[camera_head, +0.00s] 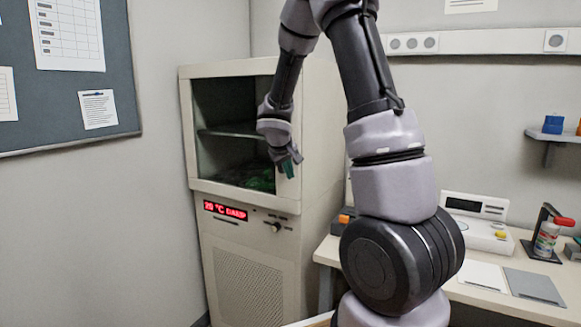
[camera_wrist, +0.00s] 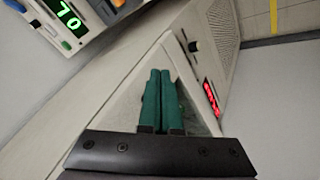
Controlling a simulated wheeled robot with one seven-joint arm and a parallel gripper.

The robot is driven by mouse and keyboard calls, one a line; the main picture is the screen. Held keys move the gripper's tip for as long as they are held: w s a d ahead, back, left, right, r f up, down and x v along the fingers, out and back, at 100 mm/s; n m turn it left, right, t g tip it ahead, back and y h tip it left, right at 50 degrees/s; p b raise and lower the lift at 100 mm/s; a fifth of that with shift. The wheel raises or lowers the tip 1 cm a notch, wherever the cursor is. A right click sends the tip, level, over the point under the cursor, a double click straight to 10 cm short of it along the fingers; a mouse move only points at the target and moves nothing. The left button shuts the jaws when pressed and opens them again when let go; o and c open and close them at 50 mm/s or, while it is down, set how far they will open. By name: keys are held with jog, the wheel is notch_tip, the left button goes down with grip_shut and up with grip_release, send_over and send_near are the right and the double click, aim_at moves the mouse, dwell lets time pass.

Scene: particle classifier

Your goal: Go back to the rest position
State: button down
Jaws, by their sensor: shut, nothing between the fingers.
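My gripper (camera_head: 289,168) is in front of the open upper chamber of the tall beige cabinet (camera_head: 259,277), near the chamber's right edge. Its green fingers are together and hold nothing. In the wrist view my gripper (camera_wrist: 161,78) shows its two green fingers side by side, pointing at the cabinet (camera_wrist: 150,60), whose knob and red display are turned sideways. I cannot tell whether the fingertips touch the cabinet. My arm reaches up and over from the right in the head view.
The chamber has a shelf (camera_head: 228,130) and greenish contents at its bottom. A red display (camera_head: 225,210) and a knob (camera_head: 276,227) sit below it. On the right, a desk (camera_head: 470,297) carries a white device (camera_head: 476,221) and a bottle on a stand (camera_head: 545,240). The left wall side is free.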

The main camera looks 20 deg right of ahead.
jog(key=s+r+m+y, duration=0.2)
jog(key=s+r+m, duration=0.2)
jog(key=s+r, duration=1.05)
jog(key=s+a+r+y, duration=0.2)
jog(key=s+a, duration=0.2)
jog(key=s, duration=0.3)
jog(key=s+a+r+m+t+y, duration=0.1)
jog(key=s+a, duration=0.3)
jog(key=s, duration=0.4)
jog(key=shift+s+a+r+m+y, duration=0.2)
jog(key=shift+a+r+m+y, duration=0.1)
jog(key=shift+r+y, duration=0.4)
jog(key=shift+f, duration=0.15)
